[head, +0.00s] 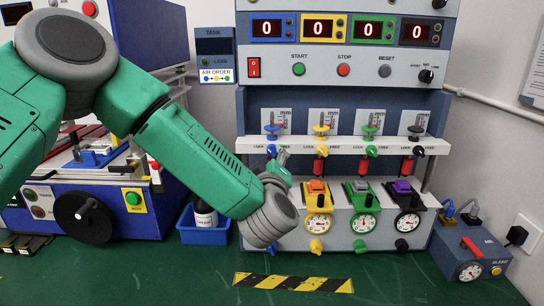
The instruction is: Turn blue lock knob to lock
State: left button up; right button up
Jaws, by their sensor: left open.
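The blue lock knob (271,150) sits at the left end of the white shelf front on the test machine, beside small lock and free labels. Its exact pointer direction is too small to tell. A blue plunger piece (271,129) stands on the shelf above it. My left gripper (281,158) is just below and right of the blue knob, its fingertips pointing up. The fingers look open and hold nothing that I can see. Whether they touch the knob cannot be told. My wrist hides the station below the knob. My right gripper is out of view.
Yellow (320,150), green (369,152) and black (416,150) knobs continue along the shelf to the right. Gauges with coloured switches stand below. A blue bin (203,236) with a bottle is left of my wrist. The green table front (180,280) is mostly clear.

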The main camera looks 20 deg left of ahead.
pick_arm(q)
jog(key=v, duration=0.8)
jog(key=shift+s, duration=0.15)
jog(key=shift+f, duration=0.1)
